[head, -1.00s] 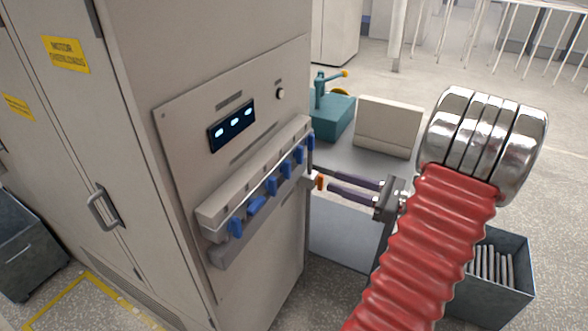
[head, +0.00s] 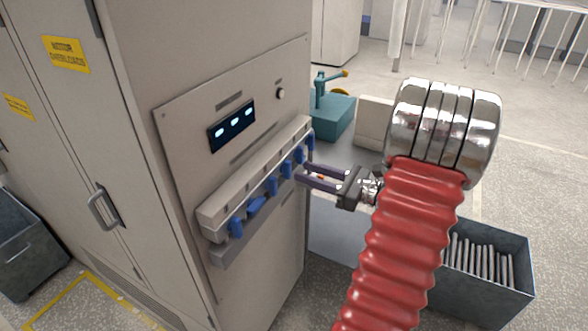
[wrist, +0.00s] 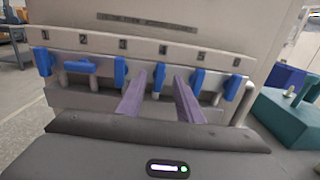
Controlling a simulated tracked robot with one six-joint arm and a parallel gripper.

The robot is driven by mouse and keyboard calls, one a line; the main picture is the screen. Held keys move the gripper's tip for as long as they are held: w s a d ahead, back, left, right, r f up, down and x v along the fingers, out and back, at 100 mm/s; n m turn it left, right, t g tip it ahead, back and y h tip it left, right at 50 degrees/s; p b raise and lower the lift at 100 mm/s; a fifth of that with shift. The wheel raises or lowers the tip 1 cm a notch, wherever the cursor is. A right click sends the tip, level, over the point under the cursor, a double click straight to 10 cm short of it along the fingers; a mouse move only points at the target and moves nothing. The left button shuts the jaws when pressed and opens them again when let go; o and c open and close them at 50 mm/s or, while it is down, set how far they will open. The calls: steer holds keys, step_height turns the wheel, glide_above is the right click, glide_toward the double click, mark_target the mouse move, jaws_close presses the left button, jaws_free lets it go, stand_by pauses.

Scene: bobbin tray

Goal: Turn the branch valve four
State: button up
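A pale valve manifold (head: 262,172) on the cabinet front carries a row of blue handles. The fourth handle from the left, branch valve four (head: 287,169), hangs upright; it also shows in the wrist view (wrist: 158,78). The second handle (wrist: 80,66) lies crosswise, and the others stand upright. My gripper (head: 302,172) is open and empty, its two purple fingers pointing at the manifold. In the wrist view the fourth handle appears between the fingertips, in front of them; I see no contact.
A lit display (head: 232,127) and a knob (head: 281,94) sit above the manifold. The neighbouring third (wrist: 120,71) and fifth handles (wrist: 197,80) stand close beside the fingers. A teal machine (head: 333,115) and a grey bin (head: 490,285) stand to the right.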

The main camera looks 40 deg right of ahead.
mark_target(290, 167)
steer(key=shift+x, duration=2.4)
jaws_close()
steer(key=shift+a, duration=0.2)
steer(key=shift+d, duration=0.1)
